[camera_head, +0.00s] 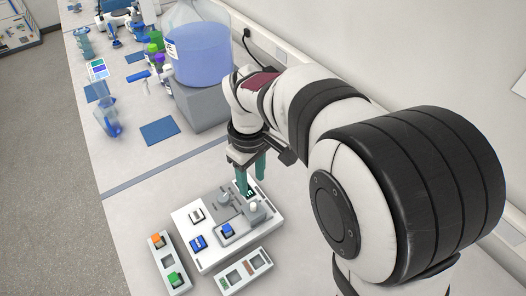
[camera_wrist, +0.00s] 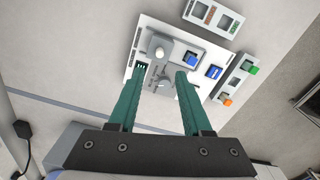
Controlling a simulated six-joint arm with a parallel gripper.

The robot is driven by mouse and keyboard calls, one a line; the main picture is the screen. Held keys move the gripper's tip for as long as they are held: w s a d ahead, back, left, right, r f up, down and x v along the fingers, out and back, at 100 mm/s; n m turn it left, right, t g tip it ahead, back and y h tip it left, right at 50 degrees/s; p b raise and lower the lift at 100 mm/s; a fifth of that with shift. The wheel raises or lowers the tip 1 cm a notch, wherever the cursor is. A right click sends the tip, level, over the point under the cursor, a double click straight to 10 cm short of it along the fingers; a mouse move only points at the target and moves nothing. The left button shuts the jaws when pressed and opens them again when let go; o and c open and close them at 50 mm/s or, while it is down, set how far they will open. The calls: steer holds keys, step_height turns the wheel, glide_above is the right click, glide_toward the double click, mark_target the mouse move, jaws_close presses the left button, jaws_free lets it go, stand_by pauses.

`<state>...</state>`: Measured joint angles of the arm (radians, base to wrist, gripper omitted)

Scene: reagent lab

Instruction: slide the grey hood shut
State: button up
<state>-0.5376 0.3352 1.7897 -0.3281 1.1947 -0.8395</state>
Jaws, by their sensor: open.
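A white panel box (camera_head: 208,262) lies on the bench below my gripper (camera_head: 251,183). On its top a grey block with a pale knob, which looks like the grey hood (camera_head: 256,217), stands beside a blue rocker switch (camera_head: 228,229), leaving the switch uncovered. In the wrist view the hood (camera_wrist: 156,41) and the blue switch (camera_wrist: 191,60) show side by side. A flat grey piece with a small lever (camera_wrist: 163,76) lies between my fingertips in that picture. My gripper's green fingers (camera_wrist: 160,72) are apart and empty, pointing down above the panel; contact cannot be told.
A narrow module with orange and green buttons (camera_head: 165,253) lies left of the panel, and another module (camera_head: 235,278) lies in front. Behind are a blue liquid container (camera_head: 203,55) on a grey block (camera_head: 203,105), a blue mat (camera_head: 159,131) and bottles.

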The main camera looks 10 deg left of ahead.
mark_target(253, 204)
step_height(253, 204, down, 11)
steer(key=shift+r, duration=0.1)
jaws_close()
stand_by(1.4)
